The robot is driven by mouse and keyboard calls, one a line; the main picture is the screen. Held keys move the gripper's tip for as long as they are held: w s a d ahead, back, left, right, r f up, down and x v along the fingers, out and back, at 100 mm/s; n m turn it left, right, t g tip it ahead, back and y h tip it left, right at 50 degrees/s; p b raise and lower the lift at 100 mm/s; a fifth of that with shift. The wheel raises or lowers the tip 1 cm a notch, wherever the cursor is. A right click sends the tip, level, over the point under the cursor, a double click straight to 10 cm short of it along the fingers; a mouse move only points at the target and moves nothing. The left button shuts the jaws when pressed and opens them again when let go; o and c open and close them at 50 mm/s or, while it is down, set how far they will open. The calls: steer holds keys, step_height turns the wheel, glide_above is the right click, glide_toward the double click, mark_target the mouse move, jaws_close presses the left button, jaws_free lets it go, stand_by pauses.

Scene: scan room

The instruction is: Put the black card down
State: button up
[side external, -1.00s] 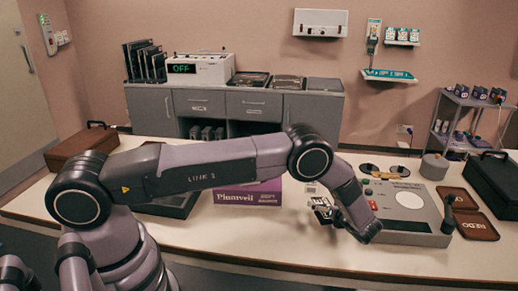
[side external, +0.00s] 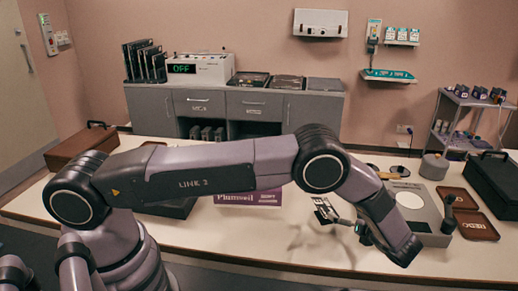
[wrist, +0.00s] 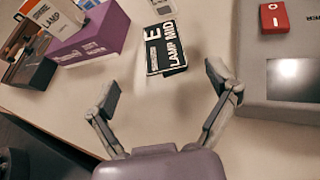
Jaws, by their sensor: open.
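The black card (wrist: 166,50) with white lettering "LAMP MID" is ahead of my gripper in the wrist view, on the pale table. In the side external view the card (side external: 324,210) is just right of the purple box, and I cannot tell whether it lies flat or is propped. My gripper (wrist: 166,86) is open, with its fingers spread wide and nothing between them. The card is beyond the fingertips and apart from them. In the side external view my gripper (side external: 350,226) is right of the card, partly hidden by my wrist.
A purple box (wrist: 98,40) stands left of the card. A grey device (wrist: 260,106) with a red switch block (wrist: 273,17) is close on the right. Brown trays (side external: 476,228) and a black case (side external: 498,178) are farther right. Bare table (side external: 255,248) lies in front.

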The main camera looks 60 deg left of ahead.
steer(key=s+a+r+n+g+h, duration=0.15)
steer(key=s+a+r+n, duration=0.25)
steer(key=r, duration=0.5)
steer(key=s+a+r+n+g+h, duration=0.1)
steer(key=s+a+r+n+h, duration=0.25)
steer(key=r, duration=0.55)
steer(key=s+a+r+n+g+h, duration=0.15)
steer(key=s+a+r+n, duration=0.3)
steer(key=r, duration=0.45)
steer(key=s+r+n+t+h, duration=0.2)
steer(key=s+n, duration=0.4)
steer(key=s, duration=0.6)
steer(key=s+r+n+t+h, duration=0.3)
steer(key=s+n, duration=0.3)
steer(key=s, duration=0.6)
steer(key=shift+s+a+h, duration=0.2)
steer(key=shift+a+h, duration=0.2)
steer(key=shift+h, duration=0.35)
